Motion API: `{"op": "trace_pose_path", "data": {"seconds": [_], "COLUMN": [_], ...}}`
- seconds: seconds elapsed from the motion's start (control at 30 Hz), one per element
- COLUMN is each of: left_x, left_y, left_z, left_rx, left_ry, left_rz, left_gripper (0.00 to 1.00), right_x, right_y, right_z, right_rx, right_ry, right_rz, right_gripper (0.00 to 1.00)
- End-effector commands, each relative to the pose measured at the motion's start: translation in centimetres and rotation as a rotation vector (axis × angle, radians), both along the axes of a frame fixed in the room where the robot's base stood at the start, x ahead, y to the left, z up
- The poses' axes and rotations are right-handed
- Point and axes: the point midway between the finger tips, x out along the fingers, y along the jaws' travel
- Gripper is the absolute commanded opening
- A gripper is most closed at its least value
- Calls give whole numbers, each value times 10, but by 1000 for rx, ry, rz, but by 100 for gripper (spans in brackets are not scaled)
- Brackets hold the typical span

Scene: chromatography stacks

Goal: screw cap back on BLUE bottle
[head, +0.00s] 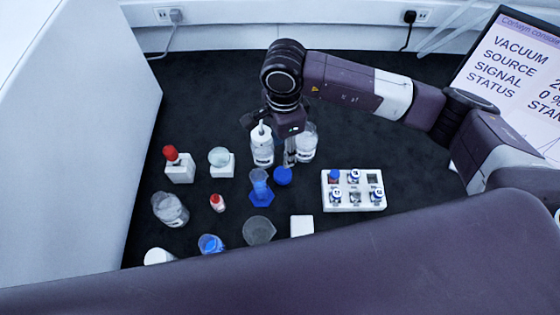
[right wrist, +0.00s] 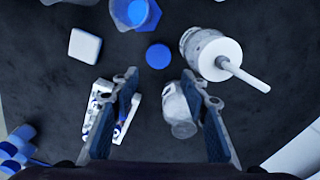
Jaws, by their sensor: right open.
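A round blue cap (head: 283,176) lies on the dark worktop; it also shows in the right wrist view (right wrist: 158,56), just beyond my fingertips. My right gripper (head: 289,158) is open and empty, pointing down, above and behind the cap. In the right wrist view its fingers (right wrist: 160,80) are wide apart. A clear bottle with a label (head: 307,142) stands just right of the gripper; in the wrist view it (right wrist: 180,110) shows between the fingers, near one of them, partly hidden. No blue cap shows on it. My left gripper is not in view.
A bottle with a white top and spout (head: 262,148) stands close left of the gripper. A white vial rack (head: 353,197) is at right, a white block (head: 302,226) in front. Beakers and bottles crowd the left.

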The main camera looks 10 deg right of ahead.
Motion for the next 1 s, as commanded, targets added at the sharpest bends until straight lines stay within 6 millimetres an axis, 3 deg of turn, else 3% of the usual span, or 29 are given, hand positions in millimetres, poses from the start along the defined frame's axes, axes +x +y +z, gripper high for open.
{"op": "trace_pose_path", "data": {"seconds": [0.3, 0.7, 1.0], "left_x": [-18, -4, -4], "left_y": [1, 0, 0], "left_z": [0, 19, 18], "left_rx": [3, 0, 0], "left_ry": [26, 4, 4], "left_rz": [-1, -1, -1], "left_gripper": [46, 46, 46], "right_x": [-1, -1, 0], "right_y": [0, 1, 0], "right_z": [-2, -56, -60], "right_rx": [1, 1, 1], "right_ry": [2, 2, 1], "right_rz": [0, -1, 0], "right_gripper": [42, 42, 42]}}
